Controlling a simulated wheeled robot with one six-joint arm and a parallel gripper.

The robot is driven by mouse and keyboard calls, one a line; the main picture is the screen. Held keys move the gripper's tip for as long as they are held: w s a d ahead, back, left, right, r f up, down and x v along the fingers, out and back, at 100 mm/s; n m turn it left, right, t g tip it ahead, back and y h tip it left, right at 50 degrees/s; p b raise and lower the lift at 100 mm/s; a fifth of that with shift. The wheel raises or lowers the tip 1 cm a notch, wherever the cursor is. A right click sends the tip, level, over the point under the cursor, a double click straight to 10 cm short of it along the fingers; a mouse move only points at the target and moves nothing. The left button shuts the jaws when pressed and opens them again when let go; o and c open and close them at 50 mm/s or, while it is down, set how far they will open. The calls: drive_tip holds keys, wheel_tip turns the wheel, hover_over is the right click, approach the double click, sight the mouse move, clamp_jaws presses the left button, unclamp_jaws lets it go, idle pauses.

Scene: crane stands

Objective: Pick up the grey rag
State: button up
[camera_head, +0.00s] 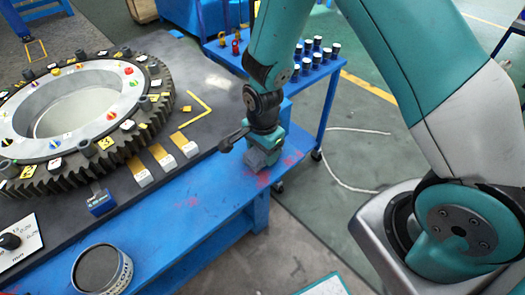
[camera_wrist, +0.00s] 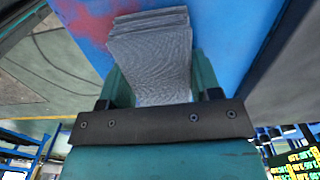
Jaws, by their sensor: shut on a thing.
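The grey rag (camera_wrist: 152,60) is a folded, layered grey cloth between the two teal fingers of my gripper (camera_wrist: 157,88) in the wrist view. In the head view my gripper (camera_head: 265,150) points down at the right edge of the blue table, and the rag (camera_head: 257,159) shows as a small grey piece at its fingertips. The gripper is shut on the rag. The rag is at or just above the blue tabletop (camera_head: 222,203); I cannot tell whether it still touches it. The fingers hide part of it.
A large dark gear ring (camera_head: 165,90) with coloured markers lies on the dark mat at left. A round tin (camera_head: 103,270) and a blue block (camera_head: 100,202) stand near the front edge. Floor is open at right.

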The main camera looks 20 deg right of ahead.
wheel_tip(320, 180, up, 20)
drive_tip(key=b, duration=0.1)
idle(0.4)
